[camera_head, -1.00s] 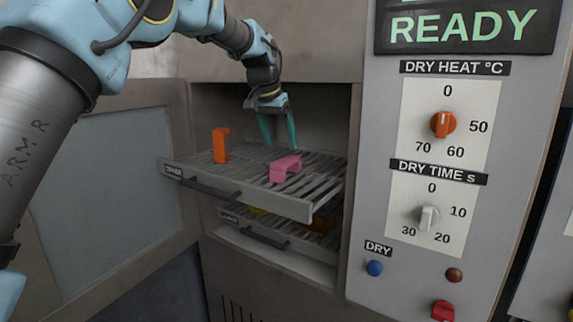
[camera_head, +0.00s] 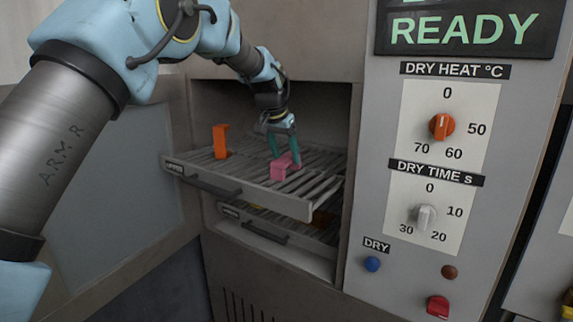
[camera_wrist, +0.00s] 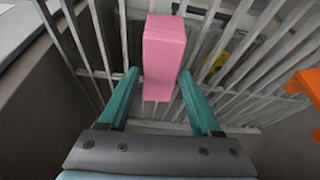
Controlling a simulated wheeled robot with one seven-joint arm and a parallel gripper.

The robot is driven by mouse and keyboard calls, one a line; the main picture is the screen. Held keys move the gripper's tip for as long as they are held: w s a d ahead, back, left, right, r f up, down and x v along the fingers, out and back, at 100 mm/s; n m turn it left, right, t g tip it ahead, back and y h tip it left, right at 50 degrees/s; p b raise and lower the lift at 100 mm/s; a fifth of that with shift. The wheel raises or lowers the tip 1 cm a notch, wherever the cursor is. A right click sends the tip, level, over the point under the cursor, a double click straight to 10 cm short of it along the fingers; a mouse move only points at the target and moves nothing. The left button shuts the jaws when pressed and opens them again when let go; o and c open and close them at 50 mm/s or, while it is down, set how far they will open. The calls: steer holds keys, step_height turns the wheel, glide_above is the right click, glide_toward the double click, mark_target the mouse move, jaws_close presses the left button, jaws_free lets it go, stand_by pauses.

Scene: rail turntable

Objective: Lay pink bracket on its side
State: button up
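The pink bracket (camera_head: 284,168) rests on the slatted upper rack (camera_head: 250,185) of the open cabinet. In the wrist view the pink bracket (camera_wrist: 164,58) lies ahead of and partly between my fingers. My gripper (camera_head: 285,158) is low over the rack at the bracket. In the wrist view my gripper (camera_wrist: 158,82) is open, its two teal fingers on either side of the bracket's near end, with visible gaps. The bracket's underside is hidden.
An orange bracket (camera_head: 220,141) stands upright on the rack's left part; it also shows at the right of the wrist view (camera_wrist: 308,85). A lower rack (camera_head: 262,232) holds yellow and brownish pieces. The control panel (camera_head: 450,150) is to the right, the open door (camera_head: 120,190) to the left.

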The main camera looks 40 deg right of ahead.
jaws_close()
stand_by(0.3)
steer(key=shift+r, duration=0.15)
